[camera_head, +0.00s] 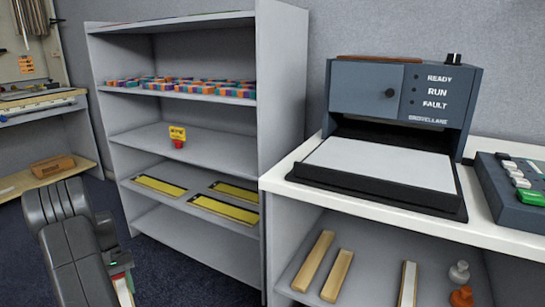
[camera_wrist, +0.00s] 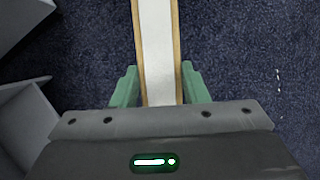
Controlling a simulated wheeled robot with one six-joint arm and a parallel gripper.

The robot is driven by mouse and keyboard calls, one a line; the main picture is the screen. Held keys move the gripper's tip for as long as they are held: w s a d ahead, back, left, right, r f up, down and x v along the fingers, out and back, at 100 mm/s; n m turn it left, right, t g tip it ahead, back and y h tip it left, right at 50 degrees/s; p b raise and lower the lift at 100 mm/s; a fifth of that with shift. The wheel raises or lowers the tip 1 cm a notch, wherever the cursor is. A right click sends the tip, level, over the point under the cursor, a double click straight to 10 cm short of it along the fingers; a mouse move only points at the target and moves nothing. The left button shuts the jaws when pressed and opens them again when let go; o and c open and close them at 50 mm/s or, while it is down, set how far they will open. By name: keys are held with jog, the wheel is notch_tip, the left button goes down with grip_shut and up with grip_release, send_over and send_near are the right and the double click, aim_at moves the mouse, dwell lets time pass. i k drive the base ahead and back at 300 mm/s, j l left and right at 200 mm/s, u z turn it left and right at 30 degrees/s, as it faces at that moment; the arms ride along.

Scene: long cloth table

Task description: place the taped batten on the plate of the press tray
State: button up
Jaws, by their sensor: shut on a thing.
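My gripper (camera_wrist: 158,88) is shut on a taped batten (camera_wrist: 158,45), a wooden strip with a white band along its face. The batten points away from the gripper in the wrist view, with dark carpet below it. In the head view my gripper (camera_head: 118,272) is at the lower left, and a short piece of the batten (camera_head: 123,291) shows at the bottom edge. The press tray (camera_head: 372,190) is black with a pale flat plate (camera_head: 383,163), bare, in front of the grey press (camera_head: 402,95) at the right. The gripper is well left of and apart from it.
The press stands on a white counter (camera_head: 490,232). Below, a shelf holds two plain battens (camera_head: 313,261), another white-faced batten (camera_head: 407,284) and two small knobs. A grey shelf unit (camera_head: 285,90) stands between gripper and press. A button panel (camera_head: 515,195) is right of the press.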

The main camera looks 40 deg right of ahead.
aim_at(379, 161)
jog(key=i+j+z, duration=0.1)
jog(key=z, duration=0.3)
jog(key=i+j+z, duration=0.15)
jog(key=z, duration=0.25)
jog(key=i+j+z, duration=0.1)
jog(key=z, duration=0.3)
jog(key=j+z, duration=0.4)
jog(key=i+l, duration=0.05)
jog(key=l, duration=0.05)
